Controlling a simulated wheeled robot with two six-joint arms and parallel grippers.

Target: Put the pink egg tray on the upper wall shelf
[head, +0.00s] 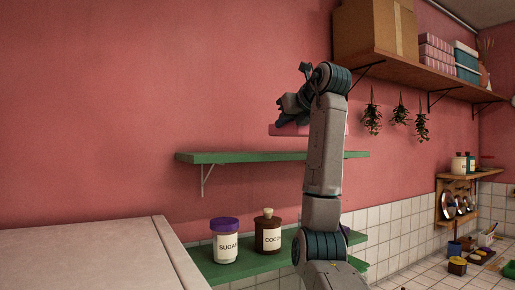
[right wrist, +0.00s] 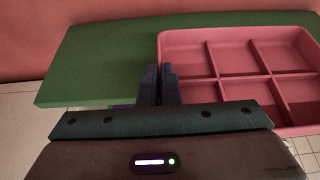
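The pink egg tray (head: 285,130) is a shallow tray with several square compartments, seen from above in the right wrist view (right wrist: 235,90). In the head view it appears level, a little above the upper green wall shelf (head: 230,157), with a strip of wall showing between them. My right gripper (right wrist: 159,72) has its fingers close together at the tray's left wall and appears shut on it. In the head view my right arm hides much of the tray and part of the shelf. My left gripper is not in view.
A lower green shelf (head: 215,270) holds a sugar jar (head: 225,243) and a cocoa jar (head: 268,235). A high wooden shelf (head: 420,70) with a cardboard box (head: 375,30) is at upper right. The upper green shelf's left part is bare. A pale surface (head: 90,260) is at lower left.

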